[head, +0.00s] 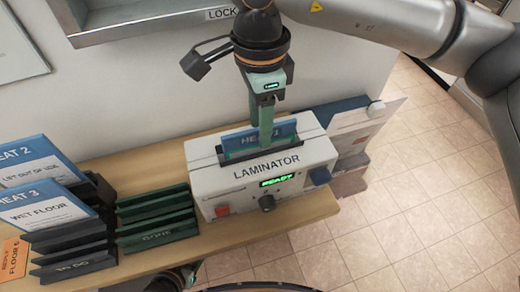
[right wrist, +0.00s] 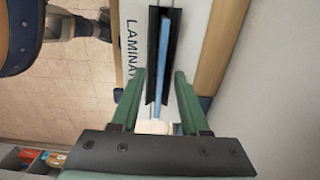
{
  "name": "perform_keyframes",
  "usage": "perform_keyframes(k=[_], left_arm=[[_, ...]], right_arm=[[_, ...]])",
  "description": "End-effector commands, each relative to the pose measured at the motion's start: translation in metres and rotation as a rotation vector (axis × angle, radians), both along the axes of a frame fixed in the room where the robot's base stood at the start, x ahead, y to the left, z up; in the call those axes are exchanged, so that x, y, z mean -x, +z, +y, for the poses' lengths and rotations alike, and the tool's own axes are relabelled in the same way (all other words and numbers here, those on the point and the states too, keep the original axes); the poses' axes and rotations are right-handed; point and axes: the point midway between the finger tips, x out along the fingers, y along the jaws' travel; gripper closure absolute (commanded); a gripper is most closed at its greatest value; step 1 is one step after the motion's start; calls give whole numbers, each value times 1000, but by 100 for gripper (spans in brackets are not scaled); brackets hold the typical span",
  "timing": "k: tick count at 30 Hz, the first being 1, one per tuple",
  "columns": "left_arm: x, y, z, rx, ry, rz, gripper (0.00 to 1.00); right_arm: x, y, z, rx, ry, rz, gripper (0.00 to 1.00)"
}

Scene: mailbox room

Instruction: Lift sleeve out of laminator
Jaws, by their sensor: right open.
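The white laminator (head: 270,185) stands on a wooden table with a lit green READY display. A blue sleeve (head: 283,131) marked HEAT stands upright in its black top slot, its lower part hidden in the slot. My right gripper (head: 266,138) is over the slot with its green fingers pointing down. In the right wrist view the sleeve's thin blue edge (right wrist: 165,45) runs between the two open fingers (right wrist: 158,88), with gaps visible at both sides. A dark part of my left gripper (head: 175,280) shows at the bottom edge, its fingers not readable.
A green rack (head: 157,218) marked DONE stands left of the laminator. A black rack (head: 72,265) beside it holds blue sleeves, including HEAT 3 (head: 40,208) and HEAT 2 (head: 38,163). A grey LOCK cabinet (head: 150,20) hangs on the wall above. Tiled floor lies open to the right.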

Motion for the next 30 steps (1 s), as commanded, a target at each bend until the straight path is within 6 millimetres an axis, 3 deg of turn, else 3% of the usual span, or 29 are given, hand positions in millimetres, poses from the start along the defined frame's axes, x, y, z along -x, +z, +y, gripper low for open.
perform_keyframes(k=[3, 10, 22, 30], left_arm=[[0, 2, 0, 0, 0, 0, 50], [0, 1, 0, 0, 0, 0, 50], [0, 1, 0, 0, 0, 0, 50], [0, 1, 0, 0, 0, -1, 50]], right_arm=[[1, -13, 0, 0, 1, 1, 55], [0, -15, 0, 0, 1, -1, 56], [0, -15, 0, 0, 1, -1, 100], [0, -14, 1, 0, 2, -1, 100]])
